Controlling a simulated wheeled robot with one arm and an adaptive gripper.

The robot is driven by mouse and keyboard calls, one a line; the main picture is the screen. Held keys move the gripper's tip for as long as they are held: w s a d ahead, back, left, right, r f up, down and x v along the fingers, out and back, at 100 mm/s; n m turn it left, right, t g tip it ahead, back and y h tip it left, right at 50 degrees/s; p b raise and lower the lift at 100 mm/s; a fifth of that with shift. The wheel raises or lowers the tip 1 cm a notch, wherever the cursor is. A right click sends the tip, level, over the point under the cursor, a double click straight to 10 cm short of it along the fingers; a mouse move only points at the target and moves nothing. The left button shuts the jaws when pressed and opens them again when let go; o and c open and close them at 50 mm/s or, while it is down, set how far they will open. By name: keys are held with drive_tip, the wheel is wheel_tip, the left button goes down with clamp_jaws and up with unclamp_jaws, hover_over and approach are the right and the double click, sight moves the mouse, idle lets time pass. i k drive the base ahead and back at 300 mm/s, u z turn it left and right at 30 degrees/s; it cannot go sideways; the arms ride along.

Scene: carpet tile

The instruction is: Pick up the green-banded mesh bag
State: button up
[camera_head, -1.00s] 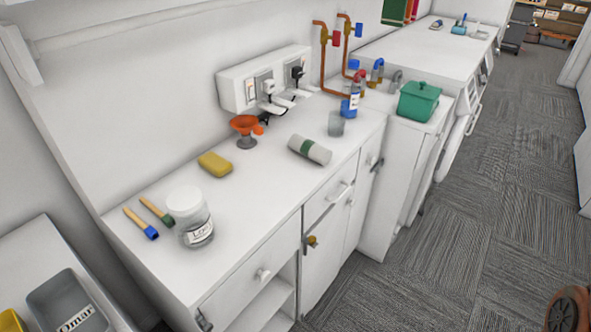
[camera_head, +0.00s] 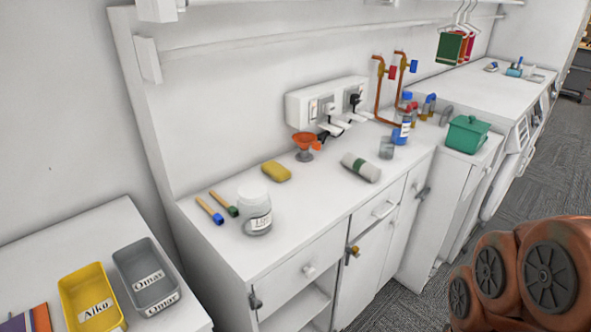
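My gripper is not in this view.
The white counter (camera_head: 325,205) also bears a lidded jar (camera_head: 256,212), two brushes (camera_head: 217,209), a yellow sponge (camera_head: 276,171), an orange funnel (camera_head: 306,146), a clear cup (camera_head: 386,148) and bottles. A green lidded box (camera_head: 467,134) stands to the right. Counter around the roll is clear.

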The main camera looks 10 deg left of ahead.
sight(362, 167)
drive_tip(key=u, duration=0.6)
drive_tip(key=i, duration=1)
